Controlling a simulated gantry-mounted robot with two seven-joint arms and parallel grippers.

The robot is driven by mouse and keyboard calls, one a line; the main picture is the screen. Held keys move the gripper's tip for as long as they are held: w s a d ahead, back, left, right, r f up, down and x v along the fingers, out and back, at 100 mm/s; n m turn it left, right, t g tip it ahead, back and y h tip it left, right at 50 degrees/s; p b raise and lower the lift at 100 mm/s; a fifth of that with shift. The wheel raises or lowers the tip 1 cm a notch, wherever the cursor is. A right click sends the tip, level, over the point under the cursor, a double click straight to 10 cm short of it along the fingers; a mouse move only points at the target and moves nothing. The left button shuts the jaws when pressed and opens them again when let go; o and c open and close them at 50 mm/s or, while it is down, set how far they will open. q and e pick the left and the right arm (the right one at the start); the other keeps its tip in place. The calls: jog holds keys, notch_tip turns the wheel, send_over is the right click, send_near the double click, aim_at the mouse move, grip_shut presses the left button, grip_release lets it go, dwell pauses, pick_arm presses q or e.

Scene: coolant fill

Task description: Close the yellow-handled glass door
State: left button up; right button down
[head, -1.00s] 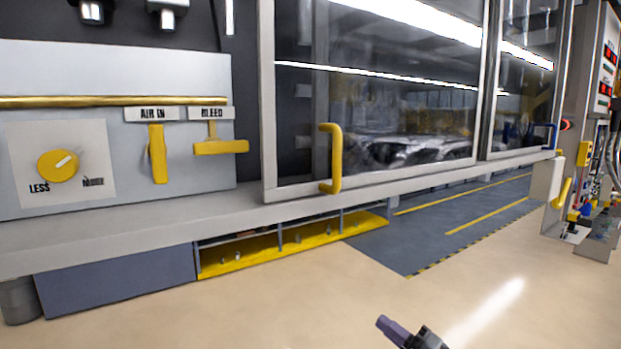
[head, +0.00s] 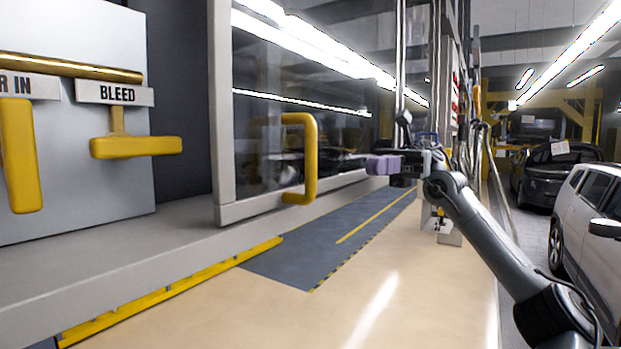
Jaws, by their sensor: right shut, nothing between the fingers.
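The glass door (head: 262,140) has a light grey frame and stands at the middle left of the head view, at the near end of the glazed front. Its yellow handle (head: 311,160) is an upright bar on the door's face. My right gripper (head: 375,165), with purple-grey fingertips, is shut and empty. It appears to the right of the handle in the picture, apart from it, with its fingers pointing left. My left gripper is not in view. I cannot tell how far the door is open.
A grey panel on the left carries a yellow BLEED lever (head: 136,147) and another yellow lever (head: 20,155). A grey ledge (head: 150,255) runs below the door. The beige floor (head: 270,310) in front is clear. A white car (head: 590,225) stands at the right.

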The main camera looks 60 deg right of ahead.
aim_at(314, 177)
jog(key=x, duration=1.3)
jog(key=shift+a, duration=0.1)
